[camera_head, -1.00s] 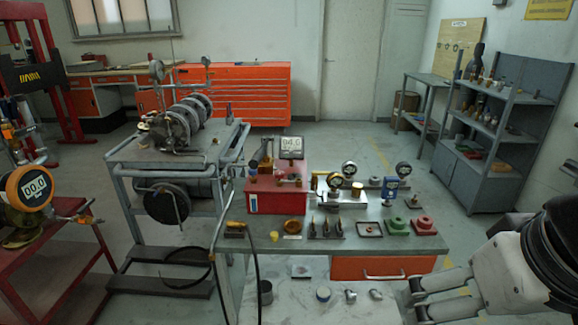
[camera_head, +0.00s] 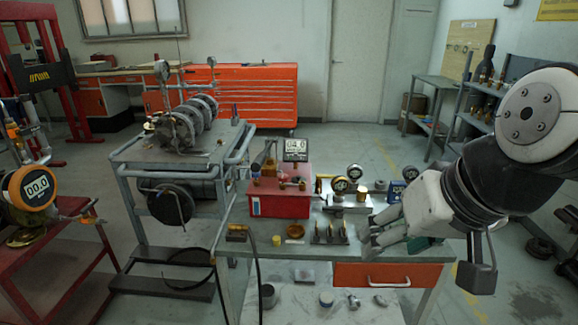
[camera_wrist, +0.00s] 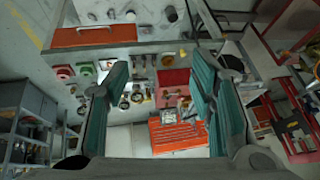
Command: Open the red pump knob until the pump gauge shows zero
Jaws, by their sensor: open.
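The red pump box (camera_head: 280,198) stands on the workbench, left of my gripper; it also shows upside down in the wrist view (camera_wrist: 173,77). The pump gauge (camera_head: 295,147) is a square display on a post behind the box, reading about 04, its last digit unclear. Small fittings sit on the box top, one a reddish knob-like part (camera_head: 302,184), too small to make out clearly. My gripper (camera_head: 374,236) is over the right part of the bench, apart from the pump. In the wrist view its teal-padded fingers (camera_wrist: 160,88) are spread and empty.
Round gauges (camera_head: 354,173) on a block stand between pump and gripper. Small parts (camera_head: 330,234) and a dish (camera_head: 294,244) line the bench front. A black hose (camera_head: 257,275) hangs at the left. A cart (camera_head: 172,150) with machinery stands left of the bench.

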